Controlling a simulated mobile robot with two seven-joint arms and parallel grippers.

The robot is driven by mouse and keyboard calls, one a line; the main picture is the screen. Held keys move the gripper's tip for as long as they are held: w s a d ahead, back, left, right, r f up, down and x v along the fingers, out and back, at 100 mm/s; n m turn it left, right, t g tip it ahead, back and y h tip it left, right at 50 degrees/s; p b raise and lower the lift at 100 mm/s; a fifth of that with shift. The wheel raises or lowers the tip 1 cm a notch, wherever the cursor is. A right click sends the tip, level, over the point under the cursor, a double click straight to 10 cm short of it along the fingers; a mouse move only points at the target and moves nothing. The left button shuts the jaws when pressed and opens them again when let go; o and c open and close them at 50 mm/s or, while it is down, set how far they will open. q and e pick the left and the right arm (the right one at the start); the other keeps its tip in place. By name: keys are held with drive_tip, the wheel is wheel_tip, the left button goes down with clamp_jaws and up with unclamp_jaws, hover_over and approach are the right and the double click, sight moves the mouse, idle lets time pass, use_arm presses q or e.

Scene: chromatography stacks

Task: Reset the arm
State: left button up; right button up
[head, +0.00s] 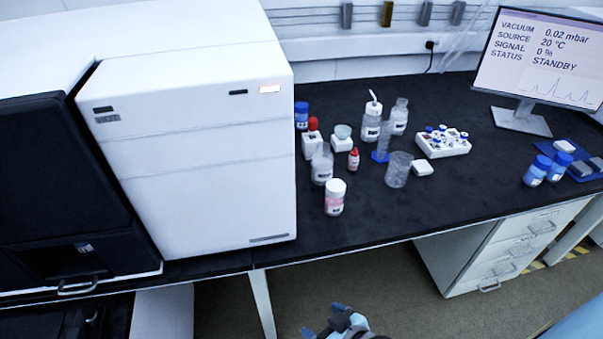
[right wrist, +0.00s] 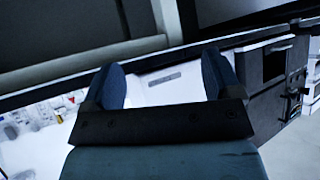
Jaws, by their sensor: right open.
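My right gripper (head: 322,333) shows at the bottom edge of the head view, in front of the bench and over the floor, apart from everything on the bench. In the right wrist view its two blue fingers (right wrist: 165,85) stand wide apart with nothing between them. The rest of the right arm is mostly cut off by the frame. My left gripper does not show in either view.
A black bench (head: 430,205) holds a large white instrument (head: 200,150) at left. Several bottles, including a white-capped one (head: 335,197), a vial rack (head: 443,143) and a monitor (head: 540,60) stand on it. White drawers (head: 510,247) are below right. The floor (head: 400,290) in front is clear.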

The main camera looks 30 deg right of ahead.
use_arm(q)
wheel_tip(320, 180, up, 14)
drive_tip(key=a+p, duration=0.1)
drive_tip(key=p, duration=1.4)
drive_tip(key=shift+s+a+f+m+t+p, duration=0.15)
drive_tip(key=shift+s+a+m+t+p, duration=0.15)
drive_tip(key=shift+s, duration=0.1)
use_arm(e)
wheel_tip(320, 180, up, 14)
drive_tip(key=d, duration=0.1)
drive_tip(key=shift+s+n+t, duration=0.3)
drive_tip(key=shift+r, duration=0.1)
